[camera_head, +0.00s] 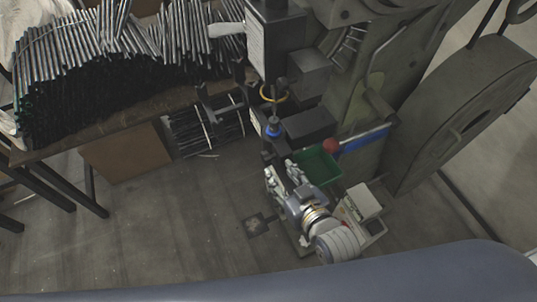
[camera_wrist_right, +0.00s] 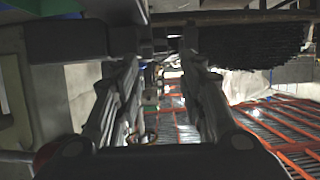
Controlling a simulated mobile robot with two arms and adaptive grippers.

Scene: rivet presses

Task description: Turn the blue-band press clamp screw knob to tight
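The blue-band press stands at the centre of the head view, with a blue band (camera_head: 273,130) low on its dark upright part and a yellow ring (camera_head: 272,93) above it. A small dark piece below the band may be the clamp screw knob; its setting cannot be read. My right gripper (camera_head: 282,167) is just below and in front of this piece; contact cannot be told. In the right wrist view its two fingers (camera_wrist_right: 160,85) are apart with a gap between them, and dark press parts show beyond the tips. My left gripper is out of view.
A green bin (camera_head: 316,166) is close to the right of my right gripper, near a red ball (camera_head: 331,146) and a blue bar (camera_head: 365,138). A bench with bundled rods (camera_head: 90,70) stands left. A large wheel (camera_head: 465,115) is at right.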

